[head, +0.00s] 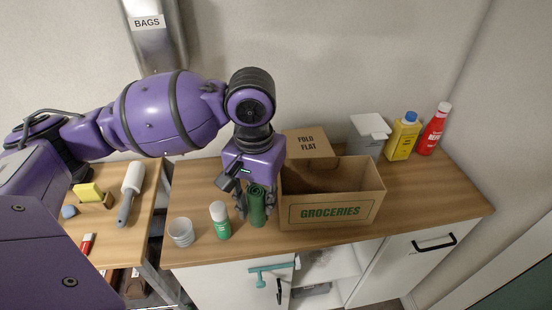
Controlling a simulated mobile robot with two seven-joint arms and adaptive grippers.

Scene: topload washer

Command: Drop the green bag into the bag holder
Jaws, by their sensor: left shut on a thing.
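My left gripper (249,198) points down over the counter, left of the cardboard box. It is shut on the green bag (258,208), a rolled dark green bundle held upright between its fingers. The bag's lower end is at or just above the counter; I cannot tell if it touches. The bag holder (151,32) is a grey metal tube labelled BAGS on the back wall at the upper left. Its lower part is hidden behind my left arm. My right gripper is not in view.
A GROCERIES box (332,211) stands right beside the gripper. A white-capped green bottle (220,222) and a pale cup (181,232) stand to the left. A white canister (369,135), a yellow bottle (403,138) and a red bottle (434,130) stand at the back right. The right counter is clear.

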